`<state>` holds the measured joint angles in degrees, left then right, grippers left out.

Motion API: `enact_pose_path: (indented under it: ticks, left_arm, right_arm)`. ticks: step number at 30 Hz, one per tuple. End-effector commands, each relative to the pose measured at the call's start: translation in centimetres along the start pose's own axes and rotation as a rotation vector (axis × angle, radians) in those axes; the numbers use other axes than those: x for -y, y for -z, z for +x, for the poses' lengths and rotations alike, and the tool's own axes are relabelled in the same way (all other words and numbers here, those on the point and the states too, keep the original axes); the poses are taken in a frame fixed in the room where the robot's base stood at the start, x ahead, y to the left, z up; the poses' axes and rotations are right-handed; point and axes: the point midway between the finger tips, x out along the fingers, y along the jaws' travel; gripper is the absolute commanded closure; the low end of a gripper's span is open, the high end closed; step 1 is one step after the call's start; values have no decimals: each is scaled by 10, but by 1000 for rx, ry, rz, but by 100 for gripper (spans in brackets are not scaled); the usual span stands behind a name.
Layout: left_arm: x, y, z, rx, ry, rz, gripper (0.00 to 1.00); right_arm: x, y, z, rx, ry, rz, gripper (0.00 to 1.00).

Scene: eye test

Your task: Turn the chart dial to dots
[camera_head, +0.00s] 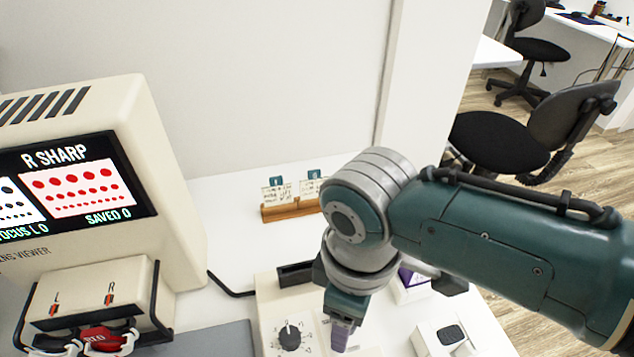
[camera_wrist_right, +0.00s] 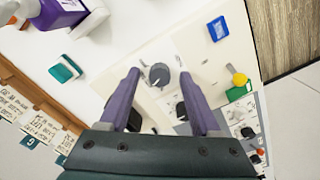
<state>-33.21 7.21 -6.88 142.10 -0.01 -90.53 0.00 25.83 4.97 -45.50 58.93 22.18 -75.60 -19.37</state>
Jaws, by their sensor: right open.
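A black dial (camera_head: 290,338) with a white pointer line and small marks around it sits on a cream control box (camera_head: 268,318) in the head view. Its labels are too small to read. In the right wrist view a grey round knob (camera_wrist_right: 159,76) on a pale panel lies between the fingertips; I cannot tell if it is the same dial. My right gripper (camera_head: 340,338) hangs over the box; its purple fingers (camera_wrist_right: 160,78) are apart and hold nothing. The viewer screen (camera_head: 75,185) reads "R SHARP" and shows rows of dots. My left gripper is out of view.
The cream viewer (camera_head: 150,130) stands at left, with L and R sliders on its front. A wooden card holder (camera_head: 290,209) is at the back. A white box with a dark top (camera_head: 450,335) is at right.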

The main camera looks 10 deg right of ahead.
Motion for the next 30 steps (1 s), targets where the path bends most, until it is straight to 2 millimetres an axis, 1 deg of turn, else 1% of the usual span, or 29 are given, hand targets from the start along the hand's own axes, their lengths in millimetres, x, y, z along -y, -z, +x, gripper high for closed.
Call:
enact_pose_path:
  ticks: [5,9,12,15,20,30]
  left_arm:
    - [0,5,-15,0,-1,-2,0]
    - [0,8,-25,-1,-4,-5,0]
    - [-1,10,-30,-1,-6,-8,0]
    - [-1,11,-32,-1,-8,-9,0]
    - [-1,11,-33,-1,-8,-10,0]
    - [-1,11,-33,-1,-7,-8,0]
  right_arm:
    - [0,0,-29,-3,-2,-1,36]
    - [0,0,-59,-4,-2,-1,36]
    - [0,0,-76,-3,-1,-1,36]
    - [0,0,-89,-3,-1,1,36]
    - [0,0,-98,-1,-1,1,36]
    - [0,0,-98,-1,0,1,36]
